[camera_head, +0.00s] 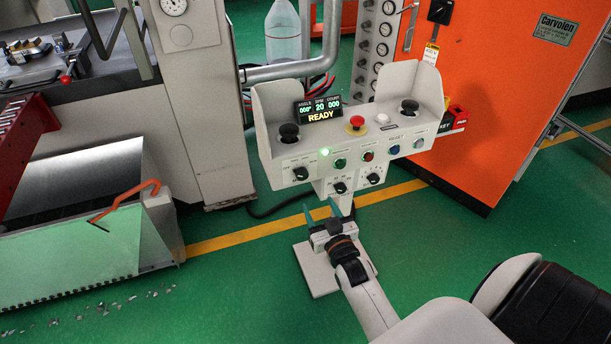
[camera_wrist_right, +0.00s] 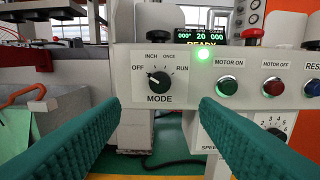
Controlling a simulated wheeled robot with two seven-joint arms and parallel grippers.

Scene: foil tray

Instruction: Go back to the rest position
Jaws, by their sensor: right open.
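My right gripper (camera_head: 321,209) shows in the head view, below the front of the white control panel (camera_head: 264,150). Its two teal fingers are apart with nothing between them. In the right wrist view, the open right gripper (camera_wrist_right: 159,104) faces the panel, with the black MODE knob (camera_wrist_right: 158,78) seen between and above the fingertips. The knob's pointer appears turned to the upper left, towards OFF. In the head view, the MODE knob (camera_head: 299,173) sits on the panel's left lower face. The fingers look clear of it. My left gripper is not in view.
The panel carries a lit READY display (camera_head: 320,110), a red mushroom button (camera_head: 356,123) and several other controls. An orange cabinet (camera_head: 492,110) stands behind at right. A metal bin (camera_head: 120,245) with an orange hooked tool (camera_head: 130,198) is at left. Green floor is open in front.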

